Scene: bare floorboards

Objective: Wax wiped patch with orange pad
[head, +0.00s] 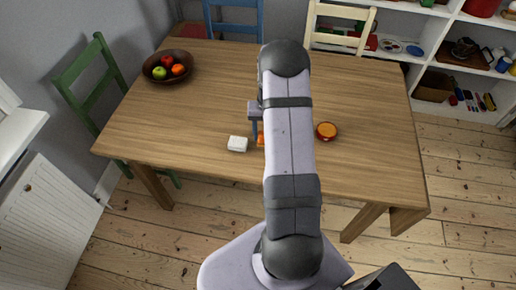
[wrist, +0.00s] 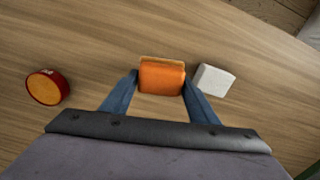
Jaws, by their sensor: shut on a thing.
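My gripper (wrist: 161,87) is shut on the orange pad (wrist: 162,77), with one blue finger on each side of it. In the head view the orange pad (head: 261,139) shows only as a small strip beside my arm, which hides the rest. I cannot tell whether the pad touches the table. A white block (wrist: 213,79) lies just right of the gripper in the wrist view; in the head view the white block (head: 237,144) is left of my arm. A round red tin with an orange top (wrist: 47,87) also shows in the head view (head: 326,131), right of my arm. No distinct wiped patch shows.
The wooden table (head: 205,105) is mostly clear. A dark bowl of fruit (head: 153,72) stands at its far left. A green chair (head: 92,75), a blue chair (head: 233,22) and a cream chair (head: 340,26) stand around it. White shelves (head: 446,48) are at the back right.

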